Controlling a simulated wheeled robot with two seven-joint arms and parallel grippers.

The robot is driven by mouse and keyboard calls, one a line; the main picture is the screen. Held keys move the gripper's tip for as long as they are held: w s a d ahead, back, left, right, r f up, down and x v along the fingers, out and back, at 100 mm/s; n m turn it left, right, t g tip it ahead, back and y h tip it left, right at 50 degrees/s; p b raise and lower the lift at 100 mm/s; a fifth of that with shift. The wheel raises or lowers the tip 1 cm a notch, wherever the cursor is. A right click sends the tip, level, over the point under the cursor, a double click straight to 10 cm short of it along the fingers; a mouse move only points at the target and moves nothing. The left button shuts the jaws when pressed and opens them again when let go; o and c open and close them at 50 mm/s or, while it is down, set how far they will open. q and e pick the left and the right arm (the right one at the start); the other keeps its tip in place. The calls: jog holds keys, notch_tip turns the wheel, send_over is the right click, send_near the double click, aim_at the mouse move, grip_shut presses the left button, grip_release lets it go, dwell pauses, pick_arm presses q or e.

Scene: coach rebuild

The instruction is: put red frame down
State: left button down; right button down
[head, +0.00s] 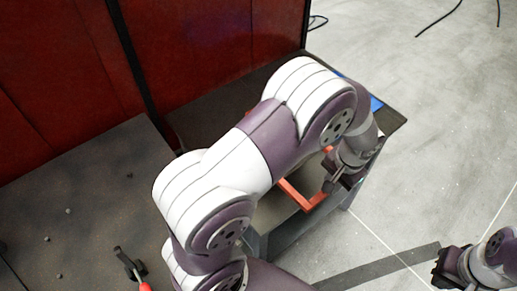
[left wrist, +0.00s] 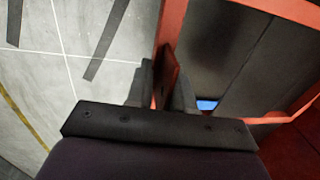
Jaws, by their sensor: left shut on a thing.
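The red frame (head: 303,199) shows partly in the head view, over or beside the far dark table (head: 392,120); my left arm hides much of it. My left gripper (head: 336,178) is at the frame's right side. In the left wrist view, its fingers (left wrist: 163,92) are shut on one bar of the red frame (left wrist: 268,9), with other bars running to the top and right. I cannot tell whether the frame touches the table. My right gripper (head: 443,268) is at the lower right, apart from the frame, over the floor; its jaw opening is unclear.
A nearer dark table (head: 70,200) at left holds a tool with a red handle (head: 145,286) and several small bits. Dark red panels (head: 210,50) stand behind the tables. A blue item (head: 375,103) lies at the far table's edge. Grey floor (head: 450,130) is open at right.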

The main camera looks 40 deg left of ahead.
pick_arm(q)
jog(key=shift+s+d+r, duration=0.1)
jog(key=shift+d+r, duration=0.15)
jog(key=shift+a, duration=0.1)
jog(key=a+f, duration=0.2)
jog(key=a, duration=0.1)
jog(key=a+f+p, duration=0.1)
jog(key=a+f, duration=0.1)
jog(key=a, duration=0.2)
jog(key=a+f+p, duration=0.1)
jog(key=a+f, duration=0.1)
jog(key=a, duration=0.2)
jog(key=shift+w+f, duration=0.3)
jog(key=shift+f, duration=0.05)
jog(key=shift+a+f, duration=0.1)
jog(key=shift+f, duration=0.2)
notch_tip(320, 180, down, 3)
jog(key=shift+r+p, duration=0.2)
jog(key=shift+p, duration=0.15)
jog(key=shift+f, duration=0.55)
